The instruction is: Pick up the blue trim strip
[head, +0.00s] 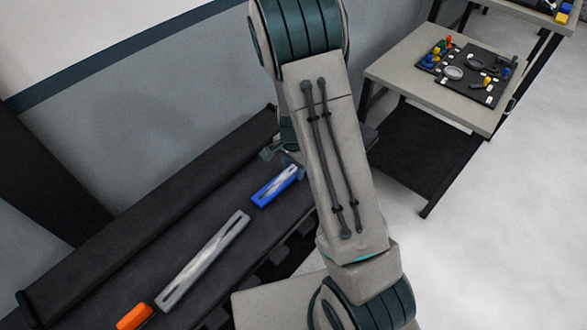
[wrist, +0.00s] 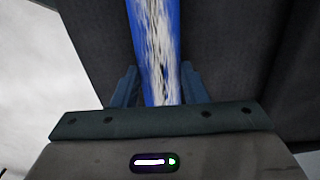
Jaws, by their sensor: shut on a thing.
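The blue trim strip (head: 274,187) lies along the dark bench, with a pale streaked middle and blue edges. Its right end reaches my gripper (head: 287,160), which is partly hidden behind my arm in the head view. In the wrist view the strip (wrist: 155,45) runs up from between the two fingers of my gripper (wrist: 160,88). The fingers are close on both sides of the strip, shut on it. I cannot tell whether the strip is clear of the bench surface.
A grey strip (head: 203,260) and an orange object (head: 134,317) lie further left on the dark bench (head: 150,255). A grey wall (head: 130,130) stands behind it. At the right, a table (head: 400,68) bears a dark mat (head: 436,84) with several small items. Pale floor is free at the lower right.

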